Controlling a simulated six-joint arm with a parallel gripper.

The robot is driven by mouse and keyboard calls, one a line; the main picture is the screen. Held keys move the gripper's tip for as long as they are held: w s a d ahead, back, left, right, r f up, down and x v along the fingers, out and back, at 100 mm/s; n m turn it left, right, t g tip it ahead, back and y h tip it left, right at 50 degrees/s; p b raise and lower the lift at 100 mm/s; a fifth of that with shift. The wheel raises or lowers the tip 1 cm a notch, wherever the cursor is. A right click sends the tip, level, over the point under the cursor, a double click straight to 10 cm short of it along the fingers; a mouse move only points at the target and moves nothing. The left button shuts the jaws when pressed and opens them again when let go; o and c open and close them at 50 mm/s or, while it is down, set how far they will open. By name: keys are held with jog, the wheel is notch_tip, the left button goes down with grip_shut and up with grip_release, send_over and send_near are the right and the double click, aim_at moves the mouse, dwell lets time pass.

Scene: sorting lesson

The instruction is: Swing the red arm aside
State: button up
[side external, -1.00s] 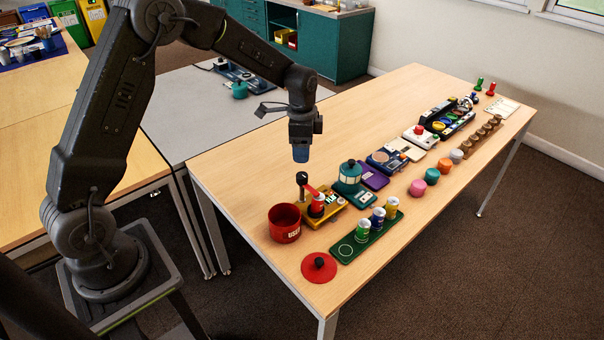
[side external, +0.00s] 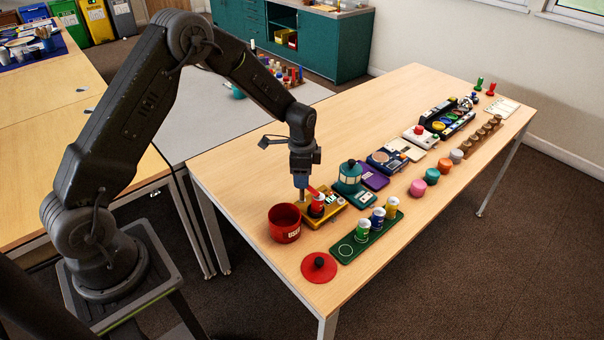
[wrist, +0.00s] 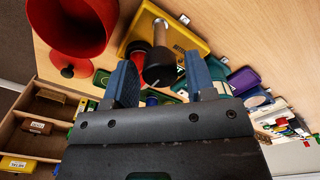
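A yellow base (side external: 326,213) carries a grey post (side external: 301,194) with a black knob, hidden by my gripper in the side view. A red arm (side external: 314,188) reaches from the post toward a red can (side external: 317,206) standing on the base. In the wrist view the black knob (wrist: 160,68) lies between the two blue fingers, with gaps on both sides. My gripper (side external: 300,181) points down over the post and is open around the knob. The yellow base also shows in the wrist view (wrist: 185,38); the red arm is mostly hidden there.
A red bin (side external: 284,226) stands close left of the base, with a red lid (side external: 319,270) in front. A green tray (side external: 349,252) with several small cans lies to the front right. A teal lantern-like thing (side external: 350,174) stands just behind. The table's left part is clear.

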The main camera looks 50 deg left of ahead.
jog(key=c, duration=0.7)
jog(key=shift+n, duration=0.3)
jog(key=n, duration=0.3)
jog(key=shift+n, duration=0.4)
jog(key=n, duration=0.9)
jog(key=shift+n, duration=2.2)
